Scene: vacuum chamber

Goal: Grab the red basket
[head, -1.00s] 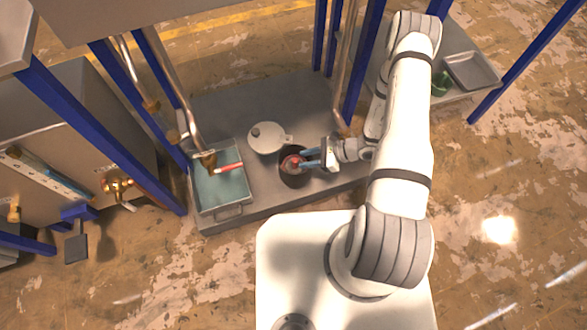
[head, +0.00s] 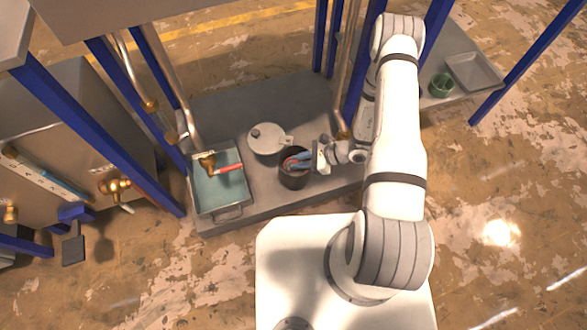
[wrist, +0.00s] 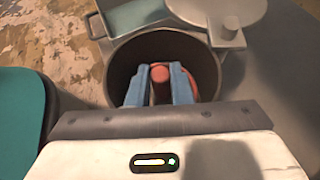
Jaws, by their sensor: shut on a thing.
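A red, rounded thing (wrist: 160,74), which I take to be the red basket, is inside a dark round pot (wrist: 120,60). Only part of it shows, so its full shape cannot be told. My gripper (wrist: 160,80) has two blue fingers, one on each side of the red thing, reaching into the pot and shut on it. In the head view my gripper (head: 293,163) points left into the pot (head: 294,182) and hides most of the red thing.
A teal tray (head: 210,204) holding a red-handled tool (head: 229,168) is at the left. Blue posts (head: 362,75) and a metal pipe (head: 346,75) rise behind. A green cup (head: 441,85) is at the right.

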